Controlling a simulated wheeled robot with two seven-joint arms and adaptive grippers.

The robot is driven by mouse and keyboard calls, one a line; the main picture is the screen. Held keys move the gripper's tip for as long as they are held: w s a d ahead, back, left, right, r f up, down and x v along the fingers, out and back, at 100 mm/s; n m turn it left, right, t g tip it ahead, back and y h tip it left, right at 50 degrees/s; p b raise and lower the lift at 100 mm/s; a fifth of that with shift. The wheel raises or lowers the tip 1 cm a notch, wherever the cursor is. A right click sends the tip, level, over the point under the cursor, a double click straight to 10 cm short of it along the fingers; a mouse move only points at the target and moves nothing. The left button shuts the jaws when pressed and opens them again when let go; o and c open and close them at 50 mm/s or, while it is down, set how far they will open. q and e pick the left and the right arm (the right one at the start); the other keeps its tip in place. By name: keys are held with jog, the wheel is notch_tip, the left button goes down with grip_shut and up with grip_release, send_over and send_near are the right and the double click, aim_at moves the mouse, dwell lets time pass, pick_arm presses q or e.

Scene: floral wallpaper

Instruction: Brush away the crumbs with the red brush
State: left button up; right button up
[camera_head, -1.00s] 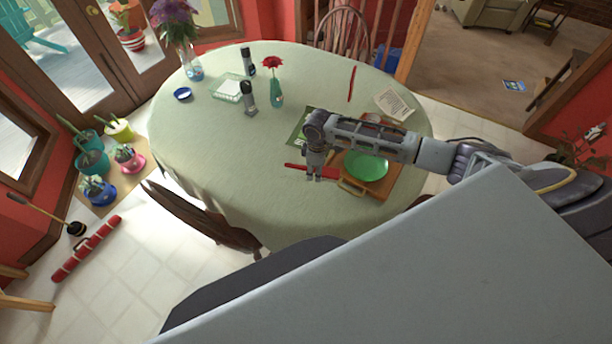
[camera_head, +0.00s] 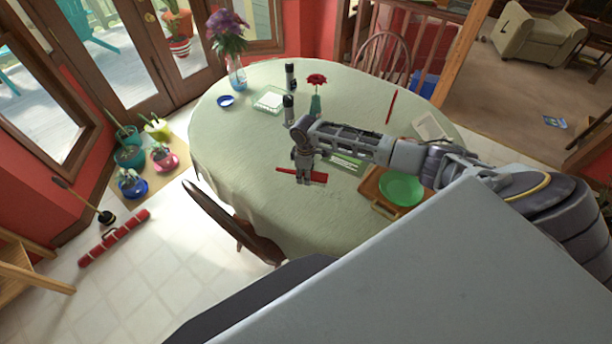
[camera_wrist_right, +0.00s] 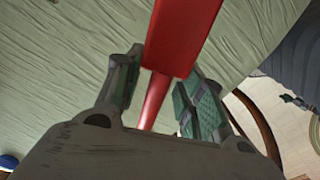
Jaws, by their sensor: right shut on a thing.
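The red brush (camera_head: 318,177) is at the fingers of my right gripper (camera_head: 303,178), over the near part of the round table (camera_head: 235,165) with a pale green cloth. In the right wrist view, my right gripper (camera_wrist_right: 160,92) is shut on the red brush (camera_wrist_right: 184,38); its handle runs between the two fingers and its wider part points away. I cannot tell whether the brush touches the cloth. I cannot make out any crumbs. My left gripper is not in view.
A green plate (camera_head: 401,188) sits on a wooden tray (camera_head: 384,206) right of the brush. A red flower in a green vase (camera_head: 315,105), two dark shakers (camera_head: 289,108) and a blue dish (camera_head: 226,101) stand farther back. A wooden chair (camera_head: 232,222) stands at the near left edge.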

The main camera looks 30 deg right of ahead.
jog(key=shift+w+a, duration=0.3)
jog(key=shift+w, duration=0.25)
jog(key=shift+f, duration=0.1)
